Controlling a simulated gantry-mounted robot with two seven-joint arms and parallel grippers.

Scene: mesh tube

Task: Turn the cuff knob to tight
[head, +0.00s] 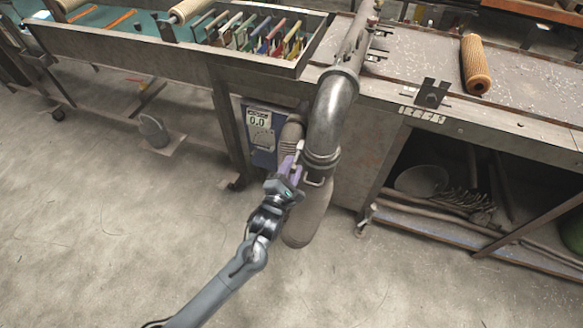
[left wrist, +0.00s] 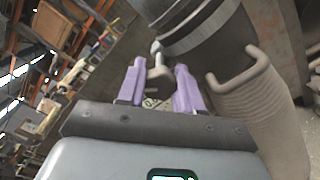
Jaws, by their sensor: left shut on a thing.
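My left gripper (head: 292,166) has purple fingers and sits at the left side of the cuff (head: 322,159), a banded metal collar at the lower end of the grey elbow pipe (head: 332,115). In the left wrist view its fingers (left wrist: 158,76) stand on either side of the small grey cuff knob (left wrist: 157,70), which projects from the cuff. The gripper is shut on the knob. The cuff band (left wrist: 190,35) and a U-shaped handle (left wrist: 243,72) show there too. The knob's tight marking cannot be read. My right gripper is in neither view.
A grey ribbed sleeve (head: 309,215) hangs below the cuff. Behind it is a blue panel (head: 262,131) with a display reading 0.0. The workbench (head: 440,112) is to the right and a rack with several coloured cards (head: 255,35) to the upper left. Floor at left is mostly clear.

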